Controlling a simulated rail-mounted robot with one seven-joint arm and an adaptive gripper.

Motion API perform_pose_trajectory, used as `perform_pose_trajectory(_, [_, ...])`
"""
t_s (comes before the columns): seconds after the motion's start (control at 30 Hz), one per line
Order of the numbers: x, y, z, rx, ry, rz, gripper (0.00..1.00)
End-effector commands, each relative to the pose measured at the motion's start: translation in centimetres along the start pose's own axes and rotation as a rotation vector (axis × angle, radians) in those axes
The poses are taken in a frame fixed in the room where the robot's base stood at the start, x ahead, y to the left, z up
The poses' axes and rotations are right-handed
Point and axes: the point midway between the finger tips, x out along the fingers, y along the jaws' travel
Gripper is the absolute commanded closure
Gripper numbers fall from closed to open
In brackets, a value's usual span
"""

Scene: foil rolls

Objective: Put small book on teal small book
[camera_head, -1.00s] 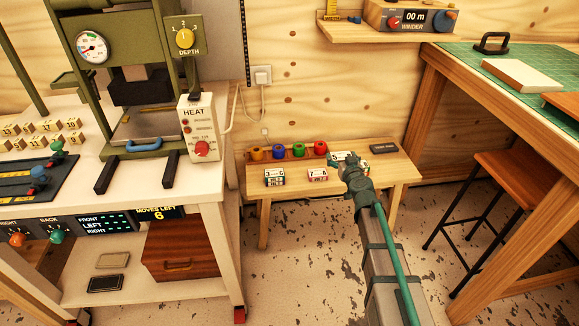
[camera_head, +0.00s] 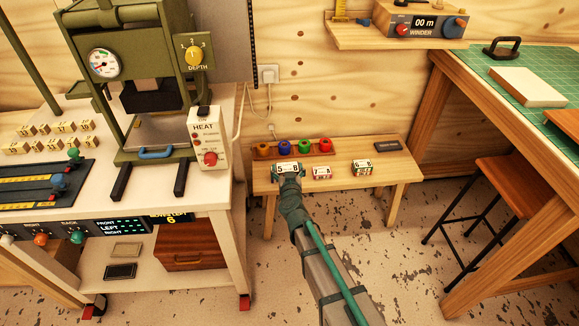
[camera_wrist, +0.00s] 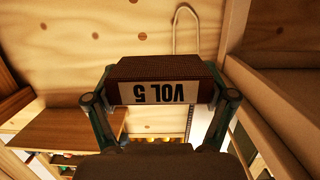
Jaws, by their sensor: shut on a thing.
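My gripper (camera_head: 288,174) is over the left part of the low bench, with a small book (camera_head: 287,167) between its fingers. In the wrist view my gripper (camera_wrist: 160,98) is shut on this dark red-brown book (camera_wrist: 160,69), whose pale label reads VOL 5 upside down. Two other small labelled books stand on the bench to the right: a reddish one marked 7 (camera_head: 321,172) and a dark one (camera_head: 362,168). I cannot make out a teal book; the bench spot right under the held book is hidden.
The low bench (camera_head: 400,164) also bears a rack of coloured foil rolls (camera_head: 305,147) behind my gripper and a dark flat block (camera_head: 388,146) at right. The press table (camera_head: 222,205) stands close at left. A stool (camera_head: 500,180) is at right.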

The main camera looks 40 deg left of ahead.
Motion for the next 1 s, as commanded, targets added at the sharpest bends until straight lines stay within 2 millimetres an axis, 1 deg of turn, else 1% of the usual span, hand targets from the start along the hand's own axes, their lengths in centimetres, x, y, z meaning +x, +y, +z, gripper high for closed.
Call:
perform_pose_trajectory(0.03, [0.0, -0.5, 0.0, -0.001, 0.000, -0.002, 0.54])
perform_pose_trajectory(0.13, [0.5, -1.0, 0.3, -0.002, 0.001, -0.004, 0.54])
perform_pose_trajectory(0.27, [2.4, -1.3, 0.8, -0.001, 0.001, -0.004, 0.54])
perform_pose_trajectory(0.37, [4.5, -1.5, 1.3, -0.001, 0.001, -0.004, 0.54])
perform_pose_trajectory(0.6, [10.3, -2.1, 2.6, -0.001, 0.001, -0.004, 0.54])
perform_pose_trajectory(0.7, [11.9, -2.2, 4.4, -0.003, 0.000, -0.004, 0.54])
perform_pose_trajectory(0.8, [13.0, -2.3, 5.3, -0.002, 0.000, -0.004, 0.54])
perform_pose_trajectory(1.0, [13.8, -2.4, 5.8, -0.002, 0.001, -0.004, 0.54])
